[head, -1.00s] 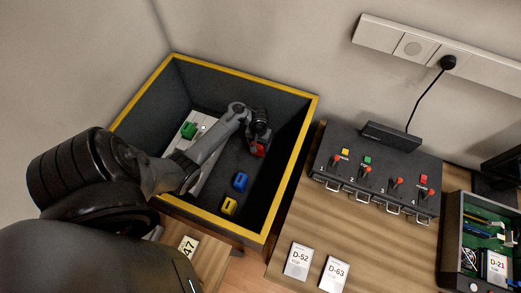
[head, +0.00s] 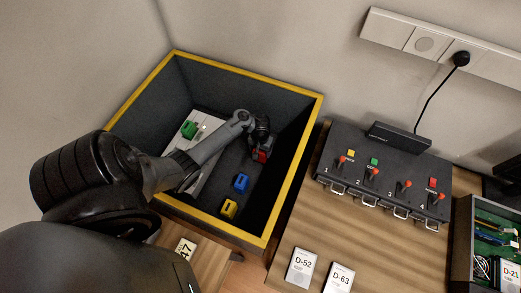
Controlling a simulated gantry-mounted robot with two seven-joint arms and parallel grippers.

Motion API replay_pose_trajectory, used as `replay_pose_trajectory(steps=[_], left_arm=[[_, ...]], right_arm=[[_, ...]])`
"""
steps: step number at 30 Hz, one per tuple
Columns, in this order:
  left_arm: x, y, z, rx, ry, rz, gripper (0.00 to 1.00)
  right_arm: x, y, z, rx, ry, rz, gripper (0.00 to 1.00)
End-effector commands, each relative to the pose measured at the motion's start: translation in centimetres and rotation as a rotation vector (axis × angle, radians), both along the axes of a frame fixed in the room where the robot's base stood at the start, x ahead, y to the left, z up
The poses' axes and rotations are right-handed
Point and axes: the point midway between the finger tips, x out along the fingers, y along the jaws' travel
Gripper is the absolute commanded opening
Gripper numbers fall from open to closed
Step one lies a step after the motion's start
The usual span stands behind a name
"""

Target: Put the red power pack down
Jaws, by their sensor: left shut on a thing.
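The red power pack (head: 261,156) is low inside the dark bin with a yellow rim (head: 292,176), near its right inner wall. My left gripper (head: 262,149) reaches down into the bin and is shut on the red power pack. The fingers partly hide the pack, and I cannot tell whether it touches the bin floor. My right gripper is not in view.
In the bin are a blue pack (head: 241,182), a yellow pack (head: 229,207) and a green pack (head: 189,129) on a pale board. Bare floor shows around the blue pack. A black switch unit (head: 385,180) stands on the wooden table to the right.

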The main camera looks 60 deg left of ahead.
Motion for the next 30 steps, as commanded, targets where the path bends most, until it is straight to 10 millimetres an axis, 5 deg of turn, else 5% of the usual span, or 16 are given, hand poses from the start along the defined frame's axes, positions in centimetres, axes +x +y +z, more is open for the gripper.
replay_pose_trajectory(steps=[2, 3, 7, 18, 30], left_arm=[[0.0, 0.0, -0.2, 0.0, 0.0, 0.001, 0.26], [0.0, 0.0, -0.2, -0.001, 0.001, 0.0, 0.79], [0.0, 0.0, -0.2, -0.001, 0.001, 0.0, 0.98], [0.0, 0.0, 0.2, 0.0, 0.0, -0.001, 0.98], [0.1, -0.1, 6.7, -0.002, -0.003, 0.0, 0.98]], right_arm=[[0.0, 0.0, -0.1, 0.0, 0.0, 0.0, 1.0], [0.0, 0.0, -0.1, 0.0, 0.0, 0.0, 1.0], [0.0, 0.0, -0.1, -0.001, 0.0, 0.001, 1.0], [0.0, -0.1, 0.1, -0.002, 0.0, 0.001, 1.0], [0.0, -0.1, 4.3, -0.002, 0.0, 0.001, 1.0]])
